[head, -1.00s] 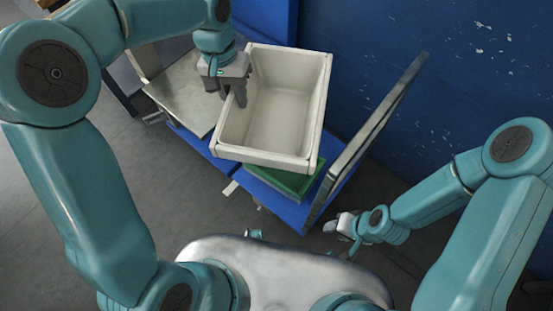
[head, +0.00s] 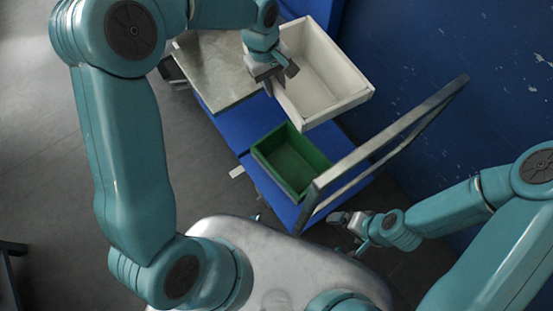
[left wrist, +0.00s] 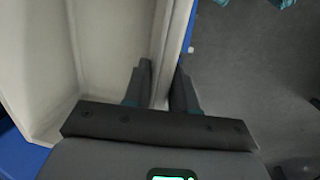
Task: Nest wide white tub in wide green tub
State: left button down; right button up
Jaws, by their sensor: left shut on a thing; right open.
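The wide white tub (head: 328,72) is upright and empty-looking at the upper middle of the head view, beyond the green tub. My left gripper (head: 282,80) is shut on its left wall. In the left wrist view my left gripper (left wrist: 162,88) has one finger inside the white tub (left wrist: 112,45) and one outside, with the wall between them. The wide green tub (head: 290,160) is smaller in the picture, open and empty-looking, on a blue surface.
The blue surface (head: 238,124) lies under the green tub. A grey metal plate (head: 213,68) is left of the white tub. An upright metal rail (head: 395,132) runs along the right side. A blue wall (head: 470,50) stands behind.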

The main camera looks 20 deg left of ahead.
pick_arm(q)
notch_tip(320, 180, down, 13)
jog(key=d+n+b, duration=0.1)
jog(key=n+b, duration=0.1)
jog(key=b, duration=1.6)
send_over(276, 172)
notch_tip(276, 172, down, 19)
notch_tip(276, 172, down, 10)
jog(key=b, duration=0.8)
jog(key=shift+f+b, duration=0.4)
jog(key=shift+f, duration=0.35)
pick_arm(e)
notch_tip(276, 172, down, 29)
jog(key=d, duration=0.2)
jog(key=shift+w+d+m+t, duration=0.25)
jog(key=shift+w+m+t, duration=0.05)
pick_arm(q)
jog(key=c, duration=0.8)
grip_release()
jog(key=shift+c, duration=0.2)
